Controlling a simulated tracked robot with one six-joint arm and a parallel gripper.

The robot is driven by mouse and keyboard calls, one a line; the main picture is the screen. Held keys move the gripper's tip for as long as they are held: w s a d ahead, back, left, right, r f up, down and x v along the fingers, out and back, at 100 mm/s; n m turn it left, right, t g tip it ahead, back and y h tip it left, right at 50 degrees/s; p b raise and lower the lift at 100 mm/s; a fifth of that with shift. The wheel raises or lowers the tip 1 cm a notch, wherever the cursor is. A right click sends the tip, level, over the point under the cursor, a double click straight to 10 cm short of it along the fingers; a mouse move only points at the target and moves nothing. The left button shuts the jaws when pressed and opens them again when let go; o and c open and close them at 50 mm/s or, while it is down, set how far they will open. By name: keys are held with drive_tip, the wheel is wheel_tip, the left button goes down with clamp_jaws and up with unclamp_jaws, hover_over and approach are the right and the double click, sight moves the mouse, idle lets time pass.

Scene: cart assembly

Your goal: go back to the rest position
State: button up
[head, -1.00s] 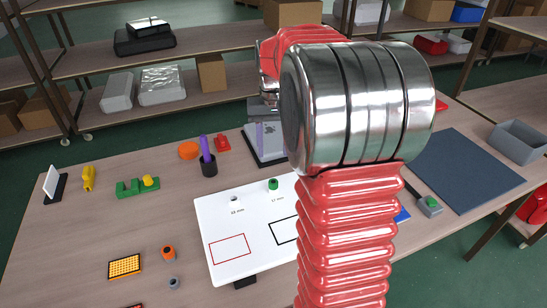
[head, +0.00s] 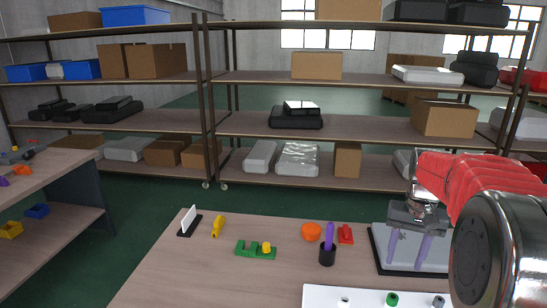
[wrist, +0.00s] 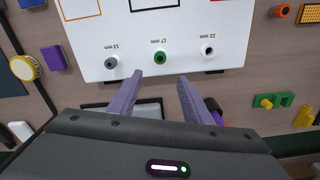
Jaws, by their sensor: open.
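My gripper (head: 409,254) is at the right of the head view, at the end of my red and silver arm, pointing down. Its two purple fingers are apart with nothing between them.
On the table (head: 190,275) stand a black cup (head: 327,255) with a purple rod, an orange disc (head: 311,232), a red part (head: 345,234), a green part (head: 252,251), a yellow part (head: 217,226) and a white upright plate (head: 190,220). Shelves (head: 270,78) stand behind.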

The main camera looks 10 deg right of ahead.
drive_tip(key=s+a+r+n+t, duration=0.3)
drive_tip(key=s+a+n+t, duration=0.2)
drive_tip(key=s+a, duration=1.4)
drive_tip(key=shift+s+a+n, duration=0.15)
drive_tip(key=shift+a+n, duration=0.25)
drive_tip(key=shift+a, duration=1.65)
